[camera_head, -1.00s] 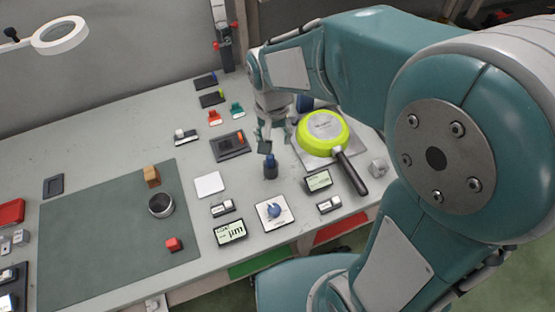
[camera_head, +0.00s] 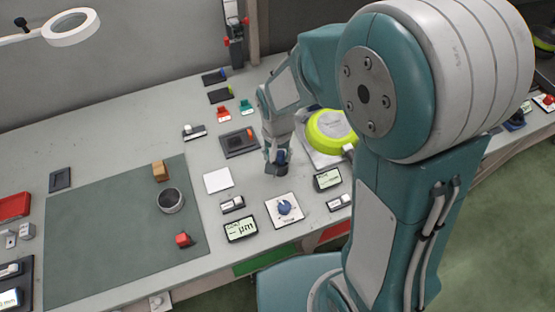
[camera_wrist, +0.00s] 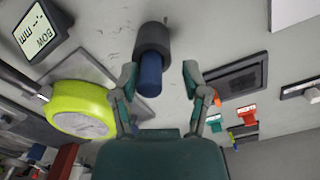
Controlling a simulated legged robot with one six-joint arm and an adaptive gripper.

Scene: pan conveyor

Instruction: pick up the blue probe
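The blue probe (camera_wrist: 150,76) is a short blue cylinder with its end in a dark grey round holder (camera_wrist: 153,38). It also shows in the head view (camera_head: 281,156), partly hidden by the fingers. My gripper (camera_wrist: 159,78) is open, with one finger on each side of the probe and a visible gap on both sides. In the head view my gripper (camera_head: 276,166) points down at the probe, low over the table.
A lime-green pan (camera_head: 330,128) lies on a plate right of my gripper. A dark panel (camera_head: 239,143) is behind left. A blue-knob dial (camera_head: 285,209), a white square (camera_head: 217,181) and small displays stand in front. The green mat (camera_head: 115,230) is at left.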

